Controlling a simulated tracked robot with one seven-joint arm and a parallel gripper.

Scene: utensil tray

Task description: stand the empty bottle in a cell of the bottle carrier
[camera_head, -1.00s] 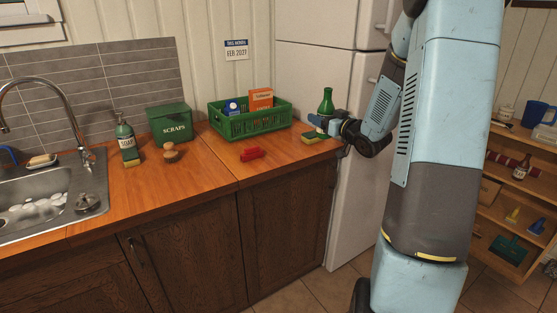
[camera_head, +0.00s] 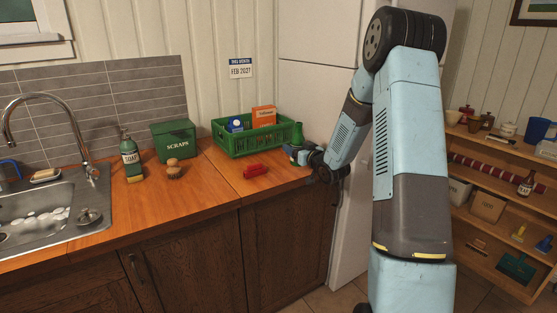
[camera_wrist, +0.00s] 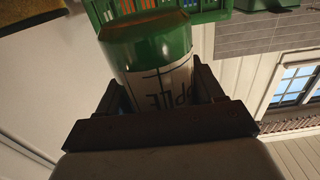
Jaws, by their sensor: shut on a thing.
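The green bottle (camera_head: 298,133) is at the right end of the counter, close to the right end of the green crate (camera_head: 245,147). My gripper (camera_head: 303,157) is shut on it. In the wrist view the jaws (camera_wrist: 160,105) sit on either side of the bottle (camera_wrist: 152,50), across its pale label with dark letters. The crate, the only carrier-like thing in view, holds a blue-and-white box and an orange box. It also shows at the top of the wrist view (camera_wrist: 207,16). Its cells cannot be made out. My gripper hides the bottle's lower part in the head view.
A red object (camera_head: 255,171) lies on the counter in front of the crate. A scraps bin (camera_head: 174,141), a brush (camera_head: 174,169) and a soap bottle (camera_head: 130,157) stand further left by the sink. The fridge (camera_head: 318,100) stands right behind the counter's end.

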